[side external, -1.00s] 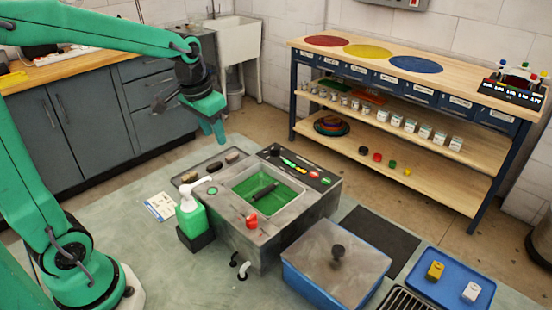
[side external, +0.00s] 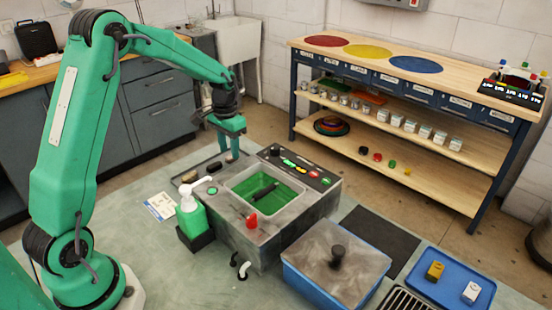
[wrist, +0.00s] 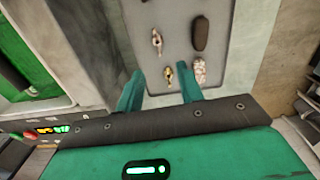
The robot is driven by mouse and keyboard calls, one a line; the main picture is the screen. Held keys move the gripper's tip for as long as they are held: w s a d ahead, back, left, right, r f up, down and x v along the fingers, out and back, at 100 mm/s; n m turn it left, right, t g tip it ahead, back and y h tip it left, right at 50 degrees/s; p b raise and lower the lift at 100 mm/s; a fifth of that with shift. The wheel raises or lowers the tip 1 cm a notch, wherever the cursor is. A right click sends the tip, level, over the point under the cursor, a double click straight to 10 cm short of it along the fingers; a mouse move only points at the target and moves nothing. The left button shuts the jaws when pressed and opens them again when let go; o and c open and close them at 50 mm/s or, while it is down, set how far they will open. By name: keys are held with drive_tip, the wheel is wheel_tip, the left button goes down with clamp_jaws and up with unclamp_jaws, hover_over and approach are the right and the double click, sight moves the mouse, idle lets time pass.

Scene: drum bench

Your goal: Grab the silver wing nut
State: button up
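A silver wing nut (wrist: 156,40) lies on a grey tray (wrist: 225,25) in the wrist view, beyond my fingertips. A smaller brass-coloured piece (wrist: 168,73), perhaps another wing nut, lies on the same tray, just ahead of the gap between my fingers. My gripper (wrist: 160,86) is open, with its two green fingers apart and nothing between them. In the side view my gripper (side external: 232,156) points down over the back end of the tray, beside the sink unit. The wing nuts cannot be made out in that view.
A dark brush-like piece (wrist: 201,33) and a pale speckled piece (wrist: 199,70) lie on the tray near the right finger. The sink unit (side external: 262,228) with a green basin stands beside the tray. A green pump bottle (side external: 192,218) is in front.

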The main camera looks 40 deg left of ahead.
drive_tip(key=shift+f, duration=1.35)
drive_tip(key=shift+f, duration=0.1)
drive_tip(key=shift+f, duration=2.55)
clamp_jaws()
